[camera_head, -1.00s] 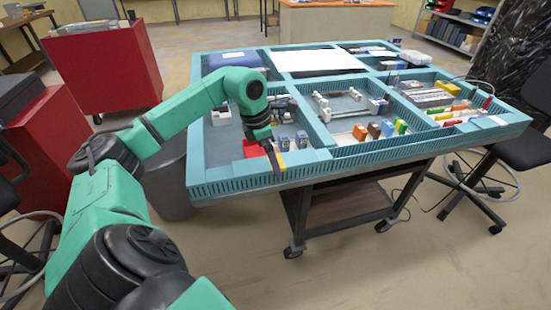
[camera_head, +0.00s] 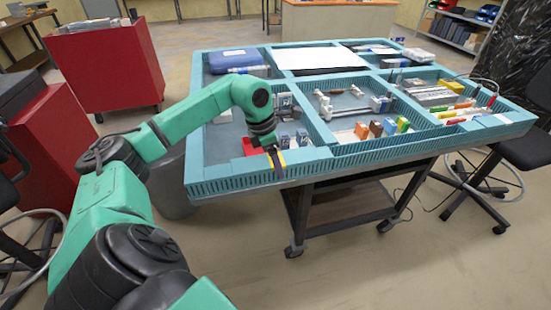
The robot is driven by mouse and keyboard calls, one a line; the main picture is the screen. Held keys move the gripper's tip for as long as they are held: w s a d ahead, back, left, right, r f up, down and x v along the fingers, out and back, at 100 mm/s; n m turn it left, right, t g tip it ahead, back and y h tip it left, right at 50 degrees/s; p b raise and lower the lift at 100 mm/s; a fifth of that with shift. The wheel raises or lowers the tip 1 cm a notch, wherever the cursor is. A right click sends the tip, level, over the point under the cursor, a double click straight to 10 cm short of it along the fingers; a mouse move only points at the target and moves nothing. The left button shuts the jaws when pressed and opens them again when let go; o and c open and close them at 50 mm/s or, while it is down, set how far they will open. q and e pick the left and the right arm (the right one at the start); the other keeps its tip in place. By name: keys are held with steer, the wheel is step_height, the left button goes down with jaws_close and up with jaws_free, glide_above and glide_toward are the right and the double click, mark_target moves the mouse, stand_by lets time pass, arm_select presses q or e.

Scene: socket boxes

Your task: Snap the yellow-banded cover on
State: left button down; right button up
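My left gripper (camera_head: 274,158) is at the front left compartment of the teal-edged workbench (camera_head: 240,183), pointing down by its front rim. Its dark fingers are small and partly overlapped, so I cannot tell whether they are open or shut. A small yellow patch (camera_head: 282,158) shows right beside the fingers; it may be the band of the cover, but I cannot tell whether it is held. Small white-and-blue boxes (camera_head: 301,137) stand just right of the gripper, possibly the socket boxes. A red piece (camera_head: 251,147) lies left of the gripper. My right gripper is out of view.
A blue case (camera_head: 235,61) and a white sheet (camera_head: 320,57) lie at the back. Raised teal dividers separate the compartments. Red cabinets (camera_head: 105,65) stand at the left.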

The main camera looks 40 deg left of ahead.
mark_target(281, 158)
arm_select(q)
steer(key=shift+r, duration=0.3)
steer(key=p+v, duration=0.3)
steer(key=w+p+v, duration=0.1)
steer(key=shift+s+d+r+p, duration=0.1)
steer(key=shift+d+r+p, duration=0.3)
steer(key=shift+r, duration=0.1)
steer(key=shift+a, duration=0.1)
steer(key=shift+f, duration=0.1)
